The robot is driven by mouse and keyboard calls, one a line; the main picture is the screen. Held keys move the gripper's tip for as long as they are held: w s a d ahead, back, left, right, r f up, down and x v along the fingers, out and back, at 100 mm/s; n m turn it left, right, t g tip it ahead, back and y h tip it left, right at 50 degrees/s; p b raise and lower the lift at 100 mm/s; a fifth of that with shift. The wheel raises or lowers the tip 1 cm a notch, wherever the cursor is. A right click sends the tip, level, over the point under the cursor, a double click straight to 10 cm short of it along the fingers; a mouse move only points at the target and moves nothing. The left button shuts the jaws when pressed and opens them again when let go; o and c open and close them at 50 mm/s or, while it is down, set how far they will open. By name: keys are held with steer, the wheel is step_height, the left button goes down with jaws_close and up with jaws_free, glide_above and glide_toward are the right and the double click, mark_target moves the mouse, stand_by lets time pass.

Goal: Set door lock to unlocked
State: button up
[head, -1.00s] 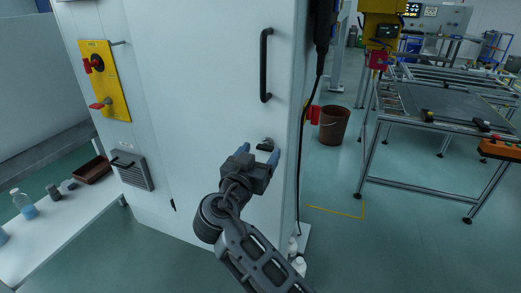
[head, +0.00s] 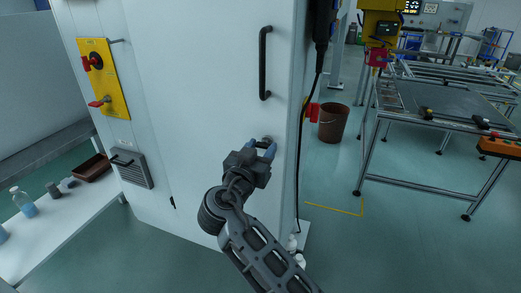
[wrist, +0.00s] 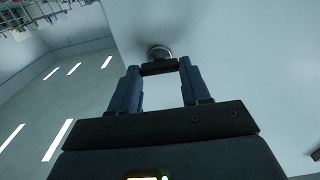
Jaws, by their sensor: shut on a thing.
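The door lock (head: 267,139) is a small round grey fitting with a dark turn handle, low on the white cabinet door (head: 215,110) below a black pull handle (head: 264,63). In the wrist view the round lock base (wrist: 159,52) shows beyond my fingertips, and its dark handle (wrist: 160,68) lies crosswise between them. My gripper (head: 261,150) is at the lock, and it also fills the wrist view (wrist: 160,75). Its two blue-grey fingers are shut on the handle, one at each end. The fingers and my wrist partly hide the lock in the head view.
A yellow panel (head: 104,78) with red switches and a grey vent box (head: 131,168) are on the cabinet's left side. A black cable (head: 305,150) hangs along the right edge. A brown bucket (head: 333,123) stands on the floor at right.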

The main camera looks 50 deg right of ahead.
steer(key=shift+n, duration=0.4)
steer(key=shift+c, duration=0.3)
steer(key=n, duration=0.4)
steer(key=shift+w, duration=0.1)
steer(key=n+p, duration=0.1)
steer(key=n, duration=0.3)
steer(key=shift+n+p, duration=0.3)
steer(key=shift+p, duration=0.1)
steer(key=n+p, duration=0.3)
steer(key=n, duration=0.2)
steer(key=shift+w+a, duration=0.1)
steer(key=shift+f+n+p, duration=0.15)
steer(key=shift+n+p, duration=0.75)
steer(key=shift+n, duration=0.8)
steer(key=o, duration=1.1)
steer(key=shift+c, duration=0.2)
steer(key=shift+a+f, duration=0.1)
